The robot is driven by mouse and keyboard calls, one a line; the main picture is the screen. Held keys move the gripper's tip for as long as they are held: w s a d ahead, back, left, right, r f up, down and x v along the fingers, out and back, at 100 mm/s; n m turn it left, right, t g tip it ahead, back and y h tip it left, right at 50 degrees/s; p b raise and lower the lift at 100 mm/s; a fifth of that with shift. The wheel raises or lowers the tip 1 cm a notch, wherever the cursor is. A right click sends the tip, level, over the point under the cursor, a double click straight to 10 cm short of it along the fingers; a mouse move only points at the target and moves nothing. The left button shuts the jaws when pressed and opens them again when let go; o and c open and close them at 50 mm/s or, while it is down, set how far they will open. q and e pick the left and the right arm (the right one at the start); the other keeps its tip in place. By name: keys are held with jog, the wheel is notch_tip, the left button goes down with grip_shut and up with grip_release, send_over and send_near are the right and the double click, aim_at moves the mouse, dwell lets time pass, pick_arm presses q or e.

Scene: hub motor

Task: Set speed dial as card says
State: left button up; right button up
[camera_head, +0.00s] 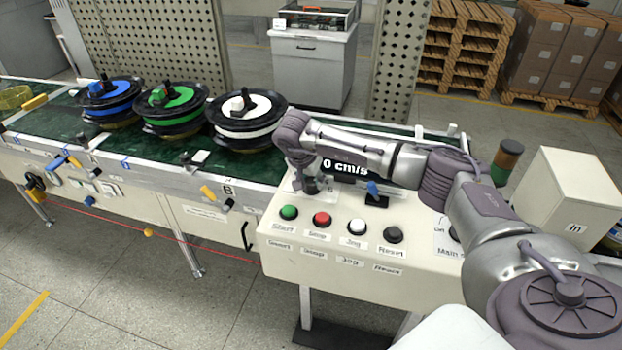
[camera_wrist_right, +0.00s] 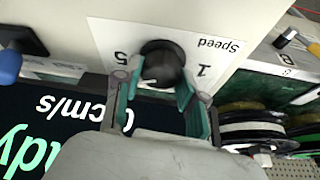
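The speed dial (camera_wrist_right: 163,62) is a round black knob on a white plate marked "Speed", "1" and "5", seen upside down in the right wrist view. A small white mark shows near the knob's lower edge. My right gripper (camera_wrist_right: 160,82) has its two teal-padded fingers on either side of the knob; whether they press on it cannot be told. The display (camera_head: 345,168) reads "0 cm/s". I cannot make out an instruction card. My left gripper is out of view.
Green (camera_head: 289,212), red (camera_head: 321,219), white (camera_head: 357,227) and black (camera_head: 393,235) buttons line the panel front. A blue-handled lever (camera_head: 374,190) stands close to the right gripper. Three hub motors, blue, green and white, stand on the conveyor (camera_head: 140,160). A box marked "In" (camera_head: 570,200) is at right.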

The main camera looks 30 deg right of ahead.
jog(key=c, duration=0.3)
jog(key=shift+w+m+b, duration=0.1)
jog(key=shift+m+b, duration=0.45)
jog(key=shift+m, duration=0.25)
jog(key=shift+m+g, duration=0.5)
jog(key=shift+m, duration=0.2)
jog(key=o, duration=1.1)
jog(key=shift+h, duration=0.3)
jog(key=shift+o, duration=0.2)
jog(key=v, duration=1.2)
